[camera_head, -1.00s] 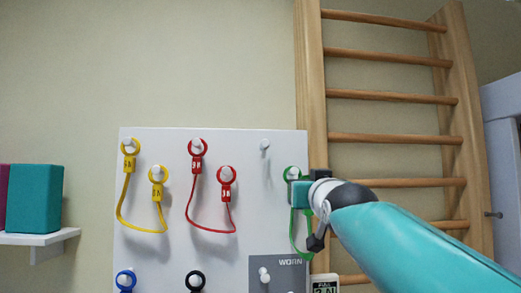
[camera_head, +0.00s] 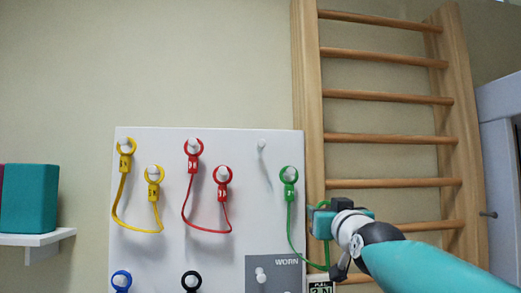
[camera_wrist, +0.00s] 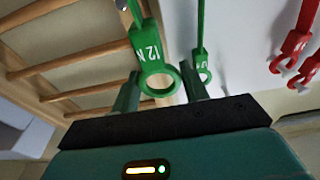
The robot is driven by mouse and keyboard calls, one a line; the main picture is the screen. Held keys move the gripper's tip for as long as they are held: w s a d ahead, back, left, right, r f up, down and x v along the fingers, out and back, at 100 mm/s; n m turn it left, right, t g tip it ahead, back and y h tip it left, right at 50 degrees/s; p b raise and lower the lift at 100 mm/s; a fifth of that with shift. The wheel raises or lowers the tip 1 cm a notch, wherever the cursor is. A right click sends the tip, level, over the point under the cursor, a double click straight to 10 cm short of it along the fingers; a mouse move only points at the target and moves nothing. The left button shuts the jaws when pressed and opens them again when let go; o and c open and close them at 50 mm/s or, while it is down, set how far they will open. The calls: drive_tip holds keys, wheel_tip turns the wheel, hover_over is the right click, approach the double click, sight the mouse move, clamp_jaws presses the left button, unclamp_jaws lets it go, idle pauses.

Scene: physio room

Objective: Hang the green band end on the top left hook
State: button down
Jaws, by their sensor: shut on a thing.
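A green band has one ring end (camera_head: 289,175) on the lower right hook of the board (camera_head: 215,250); its strap runs down and right to my gripper (camera_head: 322,220). My gripper is shut on the other green band end, which is mostly hidden in the head view. In the wrist view this end, marked "12 N" (camera_wrist: 148,47), sits between the fingers (camera_wrist: 160,78); the second green end (camera_wrist: 201,72) shows behind. A bare white hook (camera_head: 262,145) is in the board's top row, left of and above the hung green end.
The top left corner hook carries a yellow band (camera_head: 125,160), with a red band (camera_head: 193,162) beside it. A grey "WORN" panel (camera_head: 285,276) with pegs is below. Wooden wall bars (camera_head: 308,110) stand close right of the board. A shelf (camera_head: 35,239) is at far left.

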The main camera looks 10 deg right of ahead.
drive_tip(key=d+f, duration=0.5)
drive_tip(key=f, duration=0.1)
idle(0.6)
drive_tip(key=w, duration=1.2)
drive_tip(key=shift+w, duration=0.25)
idle(0.7)
drive_tip(key=shift+w, duration=1.6)
idle(0.7)
drive_tip(key=shift+w, duration=0.3)
drive_tip(key=shift+w, duration=0.45)
drive_tip(key=shift+d+f, duration=0.1)
drive_tip(key=shift+f, duration=0.3)
